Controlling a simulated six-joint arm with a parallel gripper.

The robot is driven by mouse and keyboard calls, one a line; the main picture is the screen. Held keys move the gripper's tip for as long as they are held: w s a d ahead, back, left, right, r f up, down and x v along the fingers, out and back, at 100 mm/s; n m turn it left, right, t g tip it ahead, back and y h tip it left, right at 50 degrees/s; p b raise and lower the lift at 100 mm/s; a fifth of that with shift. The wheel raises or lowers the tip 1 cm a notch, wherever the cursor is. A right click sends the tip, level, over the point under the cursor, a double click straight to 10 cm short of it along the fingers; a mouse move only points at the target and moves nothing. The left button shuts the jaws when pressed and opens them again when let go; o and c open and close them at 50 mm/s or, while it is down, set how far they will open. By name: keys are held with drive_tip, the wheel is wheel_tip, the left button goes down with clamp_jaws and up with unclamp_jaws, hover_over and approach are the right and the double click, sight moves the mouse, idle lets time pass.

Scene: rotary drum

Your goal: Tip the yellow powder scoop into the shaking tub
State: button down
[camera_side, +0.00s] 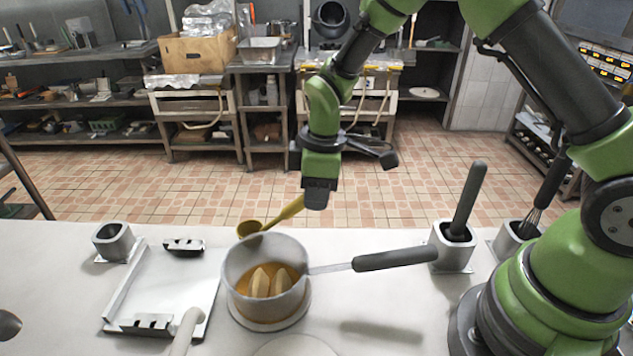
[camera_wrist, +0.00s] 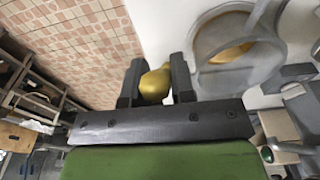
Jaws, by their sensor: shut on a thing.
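My gripper (camera_side: 318,195) is shut on the handle of the yellow scoop (camera_side: 287,212), left of my arm. The scoop's bowl (camera_side: 249,228) points left and shows just above the pot's far rim; I cannot tell whether it is over the opening. The grey pot (camera_side: 229,278), likely the shaking tub, stands on a round base and holds orange-brown contents with pale pieces. In the wrist view the yellow handle (camera_wrist: 156,84) sits between my fingers (camera_wrist: 157,76), and the pot (camera_wrist: 203,45) is at the upper right. Any powder in the scoop is not visible.
The pot's dark handle (camera_side: 395,259) sticks out right. A white tray (camera_side: 165,285) with black holders lies left, beside a small square cup (camera_side: 113,241). Two holders with upright tools (camera_side: 453,245) stand right, near my base.

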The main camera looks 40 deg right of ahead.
drive_tip(key=shift+f, duration=0.3)
idle(0.8)
drive_tip(key=c, duration=0.9)
unclamp_jaws()
drive_tip(key=r, duration=0.9)
drive_tip(key=shift+s+d+r, duration=0.15)
drive_tip(key=shift+s+d, duration=0.1)
drive_tip(key=shift+d, duration=0.05)
drive_tip(key=shift+s+r, duration=0.1)
drive_tip(key=shift+r, duration=0.25)
